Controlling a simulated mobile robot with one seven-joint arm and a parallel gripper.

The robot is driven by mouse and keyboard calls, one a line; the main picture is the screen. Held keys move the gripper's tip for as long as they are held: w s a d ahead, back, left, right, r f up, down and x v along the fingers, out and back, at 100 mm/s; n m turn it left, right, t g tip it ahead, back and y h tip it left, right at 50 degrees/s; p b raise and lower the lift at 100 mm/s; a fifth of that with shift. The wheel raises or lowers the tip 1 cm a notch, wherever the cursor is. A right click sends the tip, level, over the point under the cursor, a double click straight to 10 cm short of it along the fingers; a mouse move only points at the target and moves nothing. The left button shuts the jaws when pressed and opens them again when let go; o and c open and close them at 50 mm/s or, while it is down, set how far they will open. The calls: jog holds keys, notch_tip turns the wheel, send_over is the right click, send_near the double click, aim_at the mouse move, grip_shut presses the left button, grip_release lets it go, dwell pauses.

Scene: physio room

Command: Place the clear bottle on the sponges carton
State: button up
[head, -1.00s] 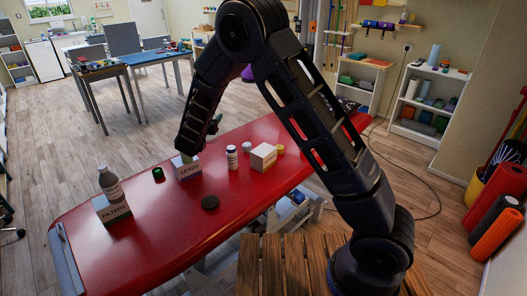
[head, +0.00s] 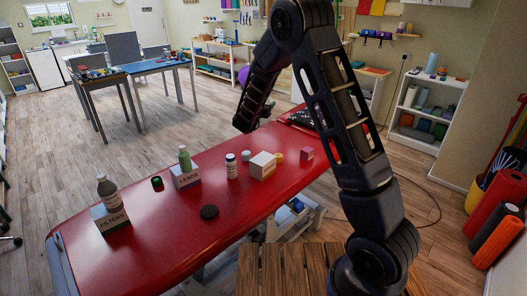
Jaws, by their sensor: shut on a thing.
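My gripper (head: 246,122) hangs at the end of my arm beyond the far edge of the red couch. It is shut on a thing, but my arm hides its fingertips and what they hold. I cannot pick out the clear bottle for certain. A pale carton (head: 262,165), its lettering unreadable, stands on the couch right of centre; I cannot tell whether it is the sponges carton. A small pink carton (head: 307,154) stands further right. A green bottle (head: 184,158) stands on the LEADS carton (head: 187,178). A grey bottle (head: 107,188) stands on the FILTERS carton (head: 112,220).
The red couch (head: 165,240) also carries a white bottle (head: 231,166), a small white item (head: 246,156), a yellow item (head: 279,156), a black disc (head: 209,211) and a green-topped dark jar (head: 157,183). The couch's near left surface is bare.

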notch_tip(320, 180, down, 19)
jog(key=shift+r, duration=0.15)
dwell(0.5)
jog(key=o, duration=1)
